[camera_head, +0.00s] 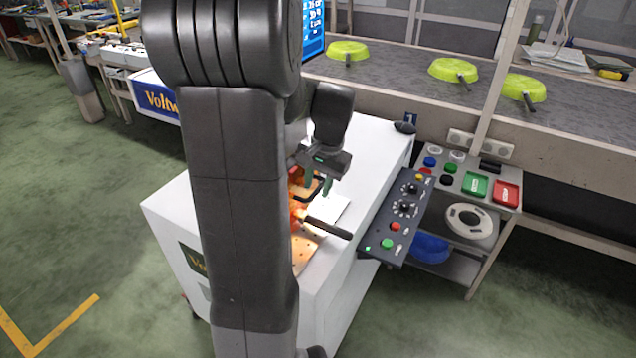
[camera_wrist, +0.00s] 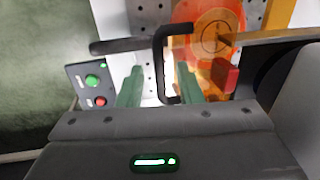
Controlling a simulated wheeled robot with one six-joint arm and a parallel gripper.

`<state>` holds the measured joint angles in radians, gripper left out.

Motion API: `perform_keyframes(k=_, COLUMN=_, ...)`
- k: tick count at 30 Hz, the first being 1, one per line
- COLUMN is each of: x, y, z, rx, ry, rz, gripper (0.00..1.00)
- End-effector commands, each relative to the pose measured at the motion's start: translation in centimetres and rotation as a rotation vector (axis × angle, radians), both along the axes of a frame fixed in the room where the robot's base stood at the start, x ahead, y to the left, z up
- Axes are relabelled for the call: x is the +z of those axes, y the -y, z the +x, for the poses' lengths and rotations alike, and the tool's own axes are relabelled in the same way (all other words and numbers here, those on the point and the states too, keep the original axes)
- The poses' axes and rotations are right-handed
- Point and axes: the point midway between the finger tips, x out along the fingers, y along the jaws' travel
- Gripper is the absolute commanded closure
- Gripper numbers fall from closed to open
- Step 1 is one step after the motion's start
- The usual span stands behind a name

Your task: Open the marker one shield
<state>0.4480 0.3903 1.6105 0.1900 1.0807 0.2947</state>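My gripper (camera_head: 318,189) hangs over the white machine, partly behind my arm in the head view. In the wrist view its two green fingers (camera_wrist: 158,68) stand apart, one on each side of the long bar of a black bracket-shaped handle (camera_wrist: 160,52). Neither finger visibly touches the bar. The handle joins an orange, see-through shield (camera_wrist: 187,82), which lies over an orange-looking round pan (camera_wrist: 215,25) with a drawn circle on it. In the head view only a little of the orange shield (camera_head: 297,212) shows; my arm hides the rest.
A control panel (camera_head: 402,215) with knobs and red and green buttons is on the machine's right side. A dark bar-like handle (camera_head: 328,228) sticks out toward it. Lime pans (camera_head: 453,70) lie on the conveyor (camera_head: 400,75) behind. A side stand (camera_head: 470,185) holds several coloured items.

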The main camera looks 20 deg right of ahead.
Motion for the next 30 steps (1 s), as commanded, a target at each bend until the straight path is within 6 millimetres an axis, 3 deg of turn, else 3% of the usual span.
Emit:
perform_keyframes(k=2, x=0.0, y=0.0, z=0.0, rx=0.000, ry=0.000, rz=0.000, gripper=0.69)
perform_keyframes(k=6, x=0.0, y=0.0, z=0.0, rx=0.000, ry=0.000, rz=0.000, gripper=0.97)
perform_keyframes(k=7, x=0.0, y=0.0, z=0.0, rx=0.000, ry=0.000, rz=0.000, gripper=1.00)
perform_keyframes(k=17, x=0.6, y=0.0, z=0.0, rx=0.000, ry=0.000, rz=0.000, gripper=1.00)
perform_keyframes(k=30, x=7.2, y=0.0, z=0.1, rx=0.001, ry=0.002, rz=0.000, gripper=1.00)
